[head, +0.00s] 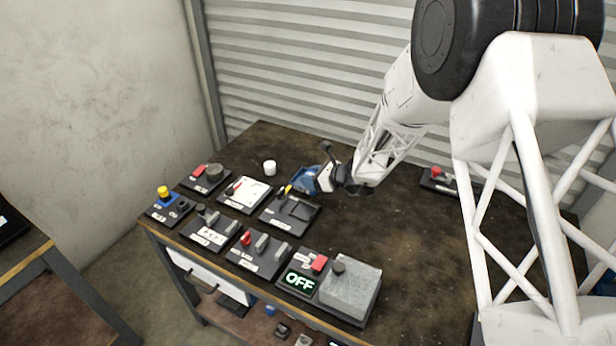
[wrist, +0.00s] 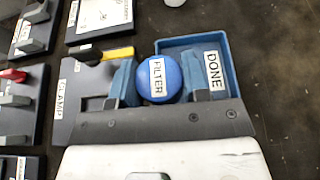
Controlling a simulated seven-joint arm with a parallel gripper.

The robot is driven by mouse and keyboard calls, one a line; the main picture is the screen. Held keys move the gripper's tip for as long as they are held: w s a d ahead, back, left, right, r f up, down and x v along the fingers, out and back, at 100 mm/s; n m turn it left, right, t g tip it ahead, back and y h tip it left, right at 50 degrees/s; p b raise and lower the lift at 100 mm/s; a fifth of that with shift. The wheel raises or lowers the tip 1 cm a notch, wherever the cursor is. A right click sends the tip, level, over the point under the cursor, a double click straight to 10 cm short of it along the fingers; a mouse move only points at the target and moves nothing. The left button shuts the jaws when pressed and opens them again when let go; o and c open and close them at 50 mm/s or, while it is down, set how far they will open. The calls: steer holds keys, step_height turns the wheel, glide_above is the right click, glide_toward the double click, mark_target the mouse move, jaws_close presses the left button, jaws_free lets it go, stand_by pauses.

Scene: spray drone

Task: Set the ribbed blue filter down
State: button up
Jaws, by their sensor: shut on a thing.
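The blue filter (wrist: 165,76), a round blue piece with a white FILTER label, is held between the two blue fingers of my gripper (wrist: 158,82) in the wrist view. Its ribs do not show clearly. A blue open tray with a DONE label (wrist: 190,42) lies just behind and to the right, and the filter overlaps its left part in the picture. I cannot tell the filter's height above the tray or table. In the head view my gripper (head: 309,181) is low over the table's middle; filter and tray cannot be told apart there.
The dark clamp plate (head: 290,215) with a yellow handle (wrist: 117,54) is close on the left. A white cup (head: 269,168) stands behind. Several switch plates fill the table's left and front, with a grey block (head: 350,290) at front. The right side is mostly clear.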

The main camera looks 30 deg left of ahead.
steer(key=shift+w+a+f, duration=0.15)
steer(key=shift+w+a, duration=1.15)
steer(key=shift+w, duration=0.25)
steer(key=shift+w, duration=0.1)
steer(key=shift+w+a, duration=0.15)
steer(key=shift+a, duration=0.05)
steer(key=shift+w+f, duration=0.1)
steer(key=shift+f, duration=1.7)
steer(key=shift+f, duration=0.15)
steer(key=o, duration=0.7)
steer(key=shift+d+r, duration=0.35)
steer(key=shift+d, duration=0.05)
steer(key=v, duration=1.1)
